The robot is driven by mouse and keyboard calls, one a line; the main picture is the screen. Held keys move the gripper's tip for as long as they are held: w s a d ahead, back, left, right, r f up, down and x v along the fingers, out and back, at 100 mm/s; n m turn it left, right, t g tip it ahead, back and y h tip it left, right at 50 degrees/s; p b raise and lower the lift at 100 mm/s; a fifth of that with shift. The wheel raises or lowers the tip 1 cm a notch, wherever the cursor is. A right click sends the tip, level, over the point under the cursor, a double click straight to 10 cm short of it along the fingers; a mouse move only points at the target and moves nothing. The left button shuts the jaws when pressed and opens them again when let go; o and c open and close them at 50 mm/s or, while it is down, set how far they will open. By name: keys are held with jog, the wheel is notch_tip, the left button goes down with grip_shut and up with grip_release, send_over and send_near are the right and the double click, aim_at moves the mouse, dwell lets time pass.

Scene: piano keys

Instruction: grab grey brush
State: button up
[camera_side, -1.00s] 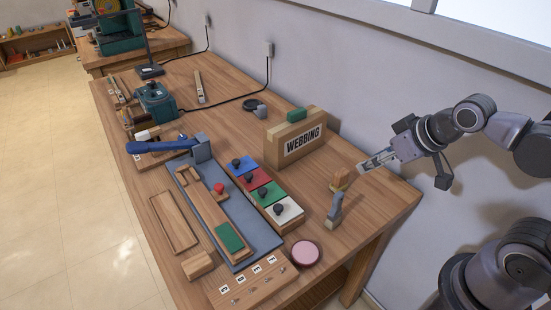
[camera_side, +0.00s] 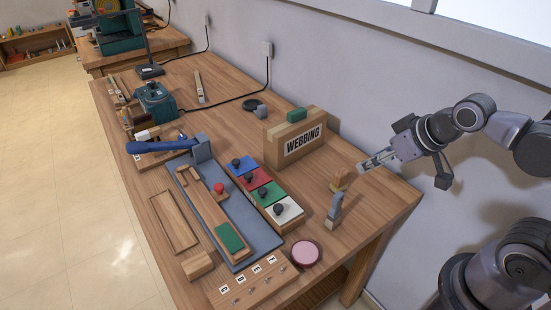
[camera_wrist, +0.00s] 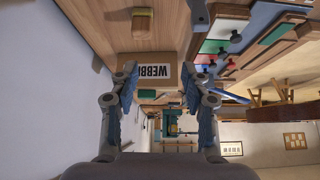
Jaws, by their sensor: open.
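A small upright grey piece (camera_side: 335,208) with a lighter base, which looks like the grey brush, stands near the right end of the bench. In the wrist view, a grey piece at the top edge (camera_wrist: 199,12) seems to be the same one. My gripper (camera_side: 364,167) is open and empty, above the bench's right end, behind and to the right of the grey piece and apart from it. In the wrist view, my gripper's two fingers (camera_wrist: 159,73) are spread, with nothing held between them.
A small wooden brush-like block (camera_side: 340,180) stands between the grey piece and my gripper. A box marked WEBBING (camera_side: 294,140) stands by the wall. Coloured panels with knobs (camera_side: 265,191) and a pink disc (camera_side: 305,253) lie left of the grey piece.

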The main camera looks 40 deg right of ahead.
jog(key=n+g+h, duration=0.1)
jog(key=n+g, duration=0.5)
jog(key=n, duration=1)
send_over(341, 196)
notch_tip(341, 196, down, 3)
jog(key=n, duration=0.1)
jog(key=a+f+n+g, duration=0.1)
jog(key=n, duration=0.1)
jog(key=shift+s+h, duration=0.1)
jog(key=shift+h, duration=0.2)
jog(key=shift+d+f, duration=0.25)
jog(key=shift+f, duration=1.2)
jog(key=shift+d+f, duration=0.2)
jog(key=shift+f, duration=1.2)
jog(key=shift+w+d+f, duration=0.15)
jog(key=shift+w+f, duration=0.1)
jog(key=shift+f, duration=0.7)
jog(key=shift+w+d+f, duration=0.1)
jog(key=shift+w+f, duration=0.15)
jog(key=shift+f, duration=0.7)
jog(key=shift+d+f, duration=0.15)
jog(key=shift+f, duration=0.55)
grip_shut()
